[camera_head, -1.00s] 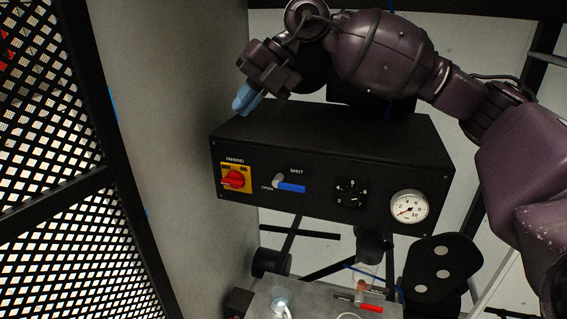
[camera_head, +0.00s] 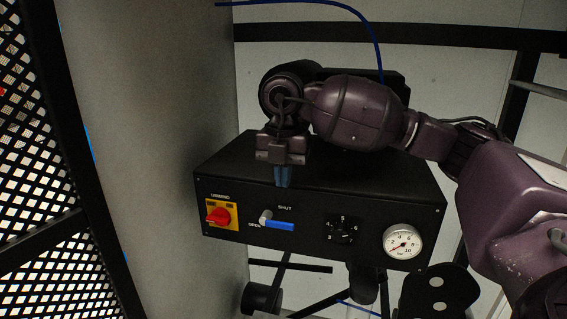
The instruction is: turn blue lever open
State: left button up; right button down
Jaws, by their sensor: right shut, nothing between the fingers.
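The blue lever (camera_head: 279,225) is on the front face of the black control box (camera_head: 376,204). Its pivot is at the left end and its blue handle points right, nearly level. The label SHUT stands above it and OPEN to its left. My right gripper (camera_head: 282,182) points down over the front top edge of the box, above the lever. My left gripper is not in view.
A red knob (camera_head: 218,216) on a yellow plate is left of the lever. A black numbered dial (camera_head: 342,230) and a round white gauge (camera_head: 403,241) are to its right. A grey wall panel (camera_head: 160,140) and black mesh (camera_head: 35,200) stand at the left.

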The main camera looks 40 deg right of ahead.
notch_tip(320, 180, down, 8)
jog(key=shift+r+p, duration=0.1)
jog(key=shift+p, duration=0.35)
jog(key=shift+f, duration=0.6)
jog(key=shift+s+d+f+t+y+b, duration=0.15)
jog(key=shift+f+t+y+b, duration=0.25)
jog(key=shift+b, duration=0.6)
jog(key=shift+r, duration=0.25)
